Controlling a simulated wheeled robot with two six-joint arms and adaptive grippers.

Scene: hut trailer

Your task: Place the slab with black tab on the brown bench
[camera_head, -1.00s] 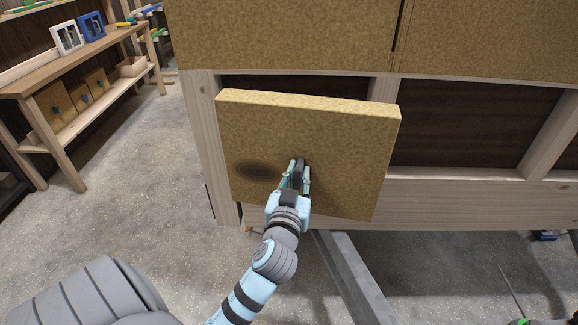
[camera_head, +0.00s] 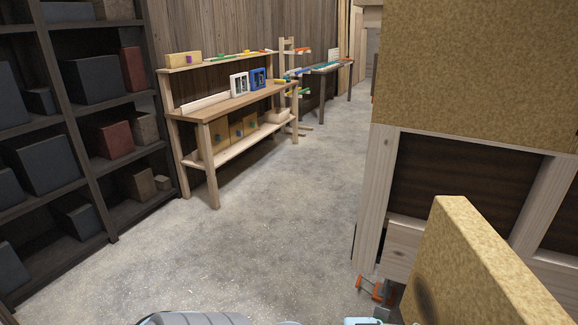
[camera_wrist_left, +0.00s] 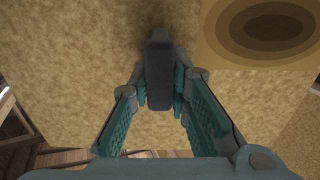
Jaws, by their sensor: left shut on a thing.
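The slab with black tab (camera_head: 470,265) is a thick tan board at the lower right of the head view, standing clear of the wall frame. In the left wrist view the slab (camera_wrist_left: 80,60) fills the background, with a dark oval mark at top right. My left gripper (camera_wrist_left: 160,100) is shut on the slab's black tab (camera_wrist_left: 159,65). In the head view the gripper itself is out of frame at the bottom. The brown bench (camera_head: 230,106) stands against the wooden wall, left of centre and some way off. My right gripper is not in view.
The bench top carries a white frame (camera_head: 239,84) and a blue frame (camera_head: 259,78); its front middle is bare. Tan slabs sit on its lower shelf (camera_head: 240,146). A dark shelving rack (camera_head: 90,150) stands at left. The concrete floor (camera_head: 250,240) between is clear.

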